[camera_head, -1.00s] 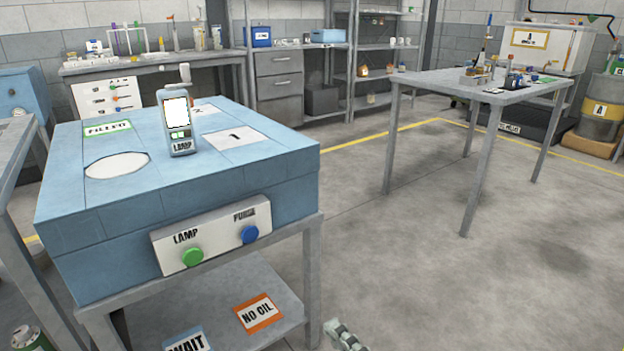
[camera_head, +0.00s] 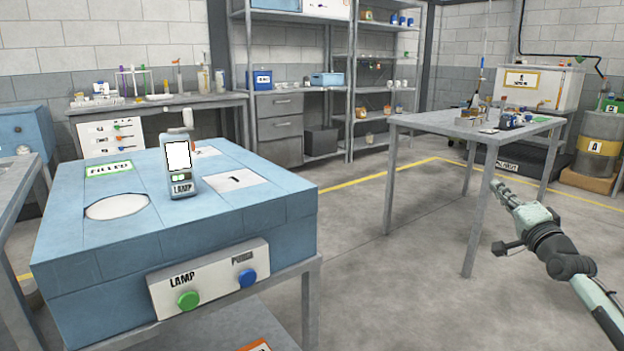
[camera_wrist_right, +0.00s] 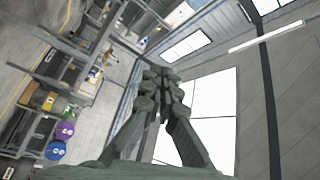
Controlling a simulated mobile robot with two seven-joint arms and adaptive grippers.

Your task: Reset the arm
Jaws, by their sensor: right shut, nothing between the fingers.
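My right arm comes in from the lower right in the head view. Its gripper (camera_head: 503,192) is raised in front of the grey table at the right, pointing up and to the left. In the right wrist view the fingers of the right gripper (camera_wrist_right: 160,75) are together with nothing between them, against windows and ceiling. My left gripper is in neither view.
A blue bench (camera_head: 215,221) stands at the left with a lamp device (camera_head: 180,165) upright on it. Its front panel has a green button (camera_head: 188,301) and a blue button (camera_head: 247,278). A grey table (camera_head: 475,127) holds small items. Floor between is clear.

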